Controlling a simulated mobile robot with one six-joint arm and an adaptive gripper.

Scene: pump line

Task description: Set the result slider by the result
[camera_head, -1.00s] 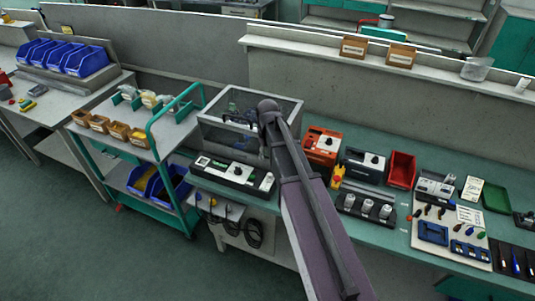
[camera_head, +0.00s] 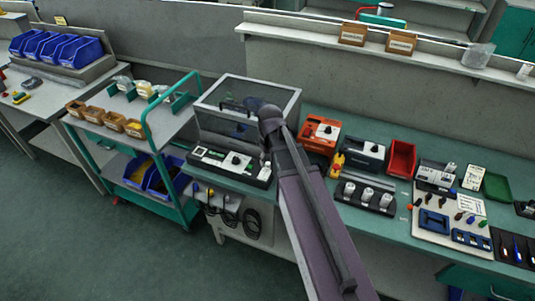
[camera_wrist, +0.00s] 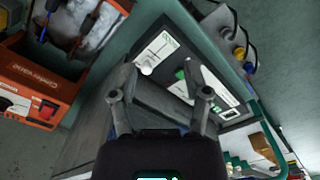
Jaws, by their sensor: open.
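A long black panel (camera_head: 230,165) stands on the bench's left end, in front of a clear-lidded box (camera_head: 247,100). It carries white plates, a dark knob (camera_head: 236,159) and a pale round knob (camera_head: 264,172) at its right end. I cannot tell which part is the result slider or read its marks. In the wrist view the panel (camera_wrist: 205,75) lies beyond my gripper (camera_wrist: 161,95), with a white plate, the pale knob (camera_wrist: 147,70) and a green patch (camera_wrist: 180,73). My gripper's fingers are spread with nothing between them. In the head view my arm hides the gripper.
An orange unit (camera_head: 320,132) stands right of the box; the wrist view shows it (camera_wrist: 35,95) at left. A grey unit (camera_head: 362,152), a red bin (camera_head: 402,158) and a tool board (camera_head: 450,220) follow rightward. A green-framed cart (camera_head: 145,120) stands left of the bench.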

